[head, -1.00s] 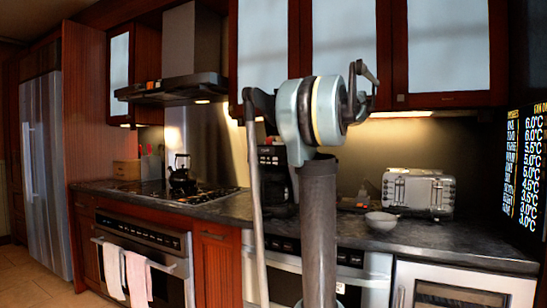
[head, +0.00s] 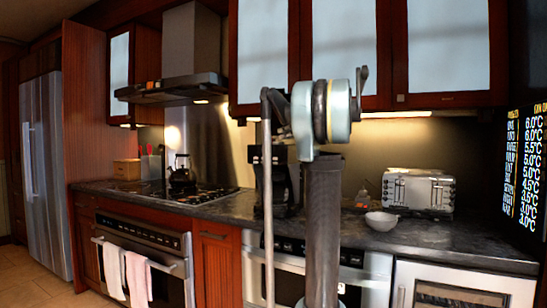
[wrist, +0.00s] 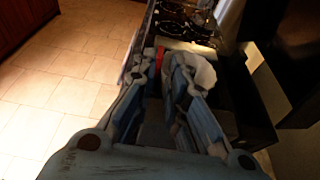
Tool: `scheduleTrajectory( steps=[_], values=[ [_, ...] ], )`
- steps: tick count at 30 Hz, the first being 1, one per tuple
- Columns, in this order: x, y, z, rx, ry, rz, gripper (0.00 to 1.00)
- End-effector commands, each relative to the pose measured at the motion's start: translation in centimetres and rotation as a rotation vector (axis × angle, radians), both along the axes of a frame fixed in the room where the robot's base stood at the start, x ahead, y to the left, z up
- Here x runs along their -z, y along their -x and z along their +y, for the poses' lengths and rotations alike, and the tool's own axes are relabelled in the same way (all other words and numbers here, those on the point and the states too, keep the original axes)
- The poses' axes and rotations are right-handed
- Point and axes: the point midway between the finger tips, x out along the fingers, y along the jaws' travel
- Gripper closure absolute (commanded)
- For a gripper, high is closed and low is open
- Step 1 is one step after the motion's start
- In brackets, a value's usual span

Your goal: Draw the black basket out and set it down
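I cannot pick out the black basket in the head view, where my arm covers part of the microwave drawer front (head: 358,279). My gripper (wrist: 171,62) shows in the wrist view, its two fingers angling towards each other with a narrow gap at the tips. A small red patch (wrist: 159,60) and a rounded pale shape (wrist: 197,72) lie at the fingertips; I cannot tell what they are or whether the fingers touch them. A dark boxy surface (wrist: 244,105) lies right of the fingers; I cannot tell whether it is the basket. My gripper is hidden in the head view.
The dark counter holds a toaster (head: 418,190), a white bowl (head: 381,221) and a black coffee maker (head: 284,185) partly behind my arm. The stovetop (head: 185,192) is to the left, above an oven with towels (head: 138,280). Tiled floor (wrist: 60,95) is clear on the left in the wrist view.

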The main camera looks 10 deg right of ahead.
Motion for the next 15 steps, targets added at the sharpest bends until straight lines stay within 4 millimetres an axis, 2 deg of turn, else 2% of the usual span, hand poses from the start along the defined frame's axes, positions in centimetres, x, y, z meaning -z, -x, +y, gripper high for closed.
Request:
scheduleTrajectory(
  steps=[3,11,15],
  values=[
    [0.4,-0.7,1.0,-0.001,0.0,-0.001,0.87],
    [0.7,-1.3,1.8,0.0,0.001,-0.001,0.87],
    [1.1,-2.1,3.0,-0.003,0.001,-0.001,0.87]
  ],
)
